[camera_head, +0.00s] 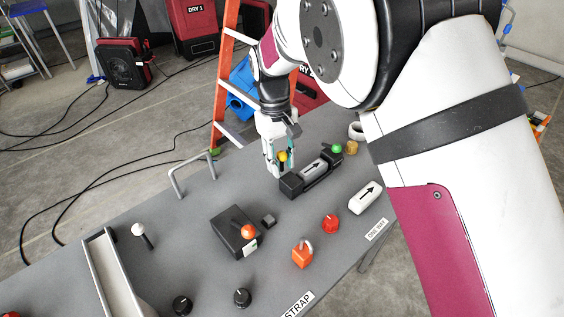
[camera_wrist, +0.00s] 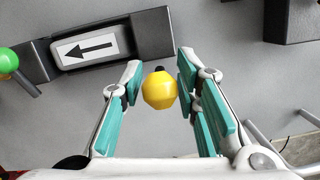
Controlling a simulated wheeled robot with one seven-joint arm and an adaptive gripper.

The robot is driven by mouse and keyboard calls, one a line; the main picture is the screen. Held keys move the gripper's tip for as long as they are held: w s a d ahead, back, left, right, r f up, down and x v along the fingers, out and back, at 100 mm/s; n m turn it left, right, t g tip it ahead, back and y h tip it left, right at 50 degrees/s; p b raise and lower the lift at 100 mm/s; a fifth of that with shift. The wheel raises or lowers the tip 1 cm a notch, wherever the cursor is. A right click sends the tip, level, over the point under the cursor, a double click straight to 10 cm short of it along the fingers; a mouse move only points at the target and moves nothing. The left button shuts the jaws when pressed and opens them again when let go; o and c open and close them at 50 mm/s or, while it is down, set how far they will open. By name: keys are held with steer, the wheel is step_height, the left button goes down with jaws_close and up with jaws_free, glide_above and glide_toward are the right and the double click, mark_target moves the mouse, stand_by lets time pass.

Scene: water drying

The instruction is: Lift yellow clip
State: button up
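In the wrist view the gripper (camera_wrist: 158,82) shows gaps on both sides of the knob. The clip's lower part is hidden under the knob.
The dark arrow block (camera_wrist: 152,30) is close beyond the fingertips. A green knob (camera_head: 337,149) stands at its other end. A black box with an orange knob (camera_head: 248,231), a red knob (camera_head: 330,224) and a metal handle (camera_head: 192,170) are on the grey table (camera_head: 190,225).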

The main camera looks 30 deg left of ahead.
steer(key=shift+f, duration=0.1)
step_height(320, 180, up, 12)
steer(key=w+a, duration=0.1)
steer(key=shift+a, duration=0.4)
steer(key=shift+w+f, duration=0.1)
steer(key=shift+f, duration=0.05)
stand_by(0.3)
